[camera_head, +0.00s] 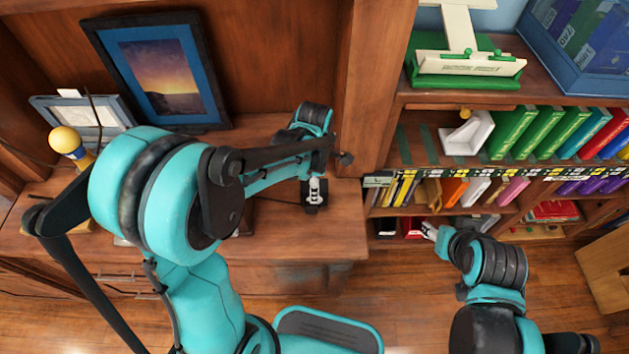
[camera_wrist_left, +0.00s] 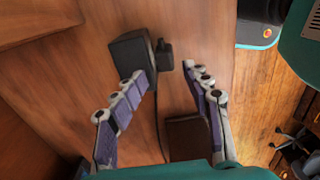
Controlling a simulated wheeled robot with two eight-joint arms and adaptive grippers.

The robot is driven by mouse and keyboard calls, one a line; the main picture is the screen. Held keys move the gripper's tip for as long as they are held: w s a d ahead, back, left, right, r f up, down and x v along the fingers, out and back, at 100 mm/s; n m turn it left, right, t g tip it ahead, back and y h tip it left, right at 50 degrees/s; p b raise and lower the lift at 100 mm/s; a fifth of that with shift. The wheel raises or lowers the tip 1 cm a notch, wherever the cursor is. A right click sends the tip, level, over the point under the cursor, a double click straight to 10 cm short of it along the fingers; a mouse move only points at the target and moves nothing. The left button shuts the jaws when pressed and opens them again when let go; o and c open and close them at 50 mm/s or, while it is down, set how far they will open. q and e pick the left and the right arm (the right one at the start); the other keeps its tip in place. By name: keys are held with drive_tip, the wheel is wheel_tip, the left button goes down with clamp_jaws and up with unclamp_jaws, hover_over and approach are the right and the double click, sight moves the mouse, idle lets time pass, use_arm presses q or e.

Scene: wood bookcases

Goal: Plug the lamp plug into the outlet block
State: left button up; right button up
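In the left wrist view a dark outlet block (camera_wrist_left: 132,56) sits on the wooden desk top. A small black plug (camera_wrist_left: 164,56) is at its right side, close against it. I cannot tell whether its prongs are in the block. A thin dark cord runs down the picture beside it. My left gripper (camera_wrist_left: 168,74) is open, its fingertips on either side just short of the plug, holding nothing. In the head view my left gripper (camera_head: 316,192) points down over the desk's right part and hides the block and plug. My right gripper (camera_head: 429,231) is by the lower bookcase shelves; its finger state is unclear.
A brown block (camera_wrist_left: 188,138) lies near the cord. A framed sunset picture (camera_head: 160,72), a smaller frame (camera_head: 84,112) and a yellow ball-topped object (camera_head: 66,140) stand at the desk's left. The bookcase (camera_head: 385,140) rises right. The desk's front right (camera_head: 310,235) is clear.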

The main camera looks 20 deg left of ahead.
use_arm(q)
drive_tip(key=r, duration=0.1)
drive_tip(key=s+r, duration=0.1)
drive_tip(key=r, duration=0.2)
drive_tip(key=shift+s+d, duration=0.25)
drive_tip(key=shift+d, duration=0.05)
use_arm(e)
drive_tip(key=shift+s+d, duration=0.1)
drive_tip(key=shift+s, duration=0.25)
use_arm(q)
drive_tip(key=shift+s, duration=0.1)
use_arm(e)
drive_tip(key=shift+s, duration=0.1)
use_arm(q)
drive_tip(key=s+a+r+m+t, duration=0.2)
drive_tip(key=s+m, duration=0.3)
drive_tip(key=m, duration=0.5)
drive_tip(key=s+a+r+m+t, duration=0.2)
drive_tip(key=s+r+m+t, duration=0.3)
drive_tip(key=m, duration=0.6)
drive_tip(key=shift+a, duration=0.35)
